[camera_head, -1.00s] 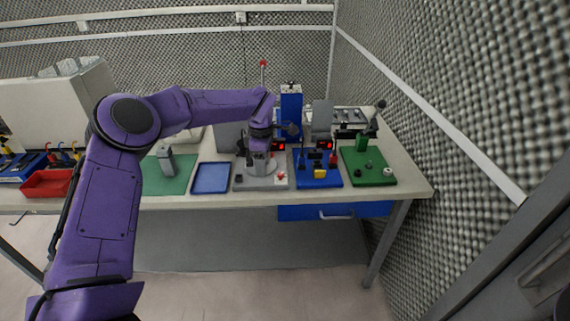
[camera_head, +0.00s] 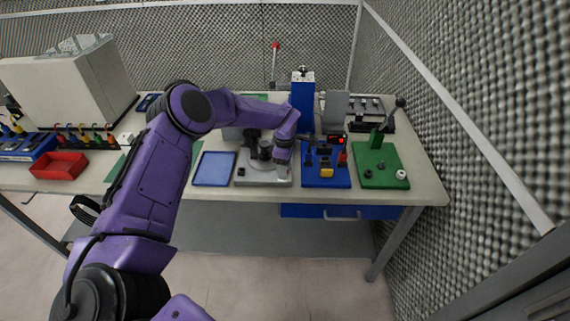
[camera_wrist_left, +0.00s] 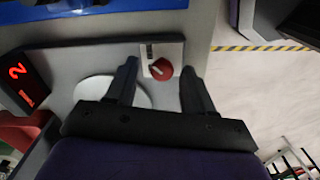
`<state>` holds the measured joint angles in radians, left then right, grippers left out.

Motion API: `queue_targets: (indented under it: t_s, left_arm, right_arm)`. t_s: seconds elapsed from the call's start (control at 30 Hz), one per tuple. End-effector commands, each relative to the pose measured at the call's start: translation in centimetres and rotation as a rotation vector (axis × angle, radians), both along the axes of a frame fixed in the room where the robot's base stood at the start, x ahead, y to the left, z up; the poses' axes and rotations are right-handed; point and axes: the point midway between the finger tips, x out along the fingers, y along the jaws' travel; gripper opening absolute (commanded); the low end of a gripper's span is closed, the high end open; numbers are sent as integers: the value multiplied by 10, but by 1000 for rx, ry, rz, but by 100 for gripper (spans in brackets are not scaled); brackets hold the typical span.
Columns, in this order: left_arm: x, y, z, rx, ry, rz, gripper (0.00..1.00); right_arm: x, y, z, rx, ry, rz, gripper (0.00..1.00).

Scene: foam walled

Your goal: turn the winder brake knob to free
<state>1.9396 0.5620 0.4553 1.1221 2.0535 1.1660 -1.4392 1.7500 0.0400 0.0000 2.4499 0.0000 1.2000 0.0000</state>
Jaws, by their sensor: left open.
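The winder brake knob is a round red knob (camera_wrist_left: 162,69) with a pale pointer bar, on a small white plate (camera_wrist_left: 147,51) at the edge of the grey winder base. My left gripper (camera_wrist_left: 160,75) is open in the left wrist view, one finger on each side of the knob; I cannot tell whether they touch it. In the head view my left gripper (camera_head: 283,167) is over the front right of the grey base (camera_head: 255,180) and hides the knob. My right gripper is not in view.
A white disc (camera_wrist_left: 115,92) and a red-digit display (camera_wrist_left: 20,85) are near the knob. In the head view, a blue station (camera_head: 325,180) stands right of the grey base and a blue tray (camera_head: 214,168) left. A green station (camera_head: 385,178) is farther right.

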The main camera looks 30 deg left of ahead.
Motion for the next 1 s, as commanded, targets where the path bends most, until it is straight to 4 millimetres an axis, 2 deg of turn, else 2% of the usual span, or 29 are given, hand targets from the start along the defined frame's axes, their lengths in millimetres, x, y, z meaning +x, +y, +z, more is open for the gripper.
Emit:
queue_targets:
  t_s: [0.3,0.37,0.4,0.47,0.5,0.77,1.0]
  left_arm:
    - [0,0,-7,-1,-1,0,53]
    - [0,0,-7,-1,-1,0,36]
    - [0,0,-6,-1,-1,0,23]
    - [0,0,-6,-1,-1,0,4]
    - [0,0,-6,-1,-1,0,0]
    - [0,0,-8,-1,-1,14,0]
    - [0,0,-11,-1,-2,115,0]
  right_arm:
    - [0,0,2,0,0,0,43]
    - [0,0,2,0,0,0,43]
    - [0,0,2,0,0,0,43]
    - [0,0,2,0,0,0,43]
    - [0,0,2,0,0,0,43]
    - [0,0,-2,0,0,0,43]
    - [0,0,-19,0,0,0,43]
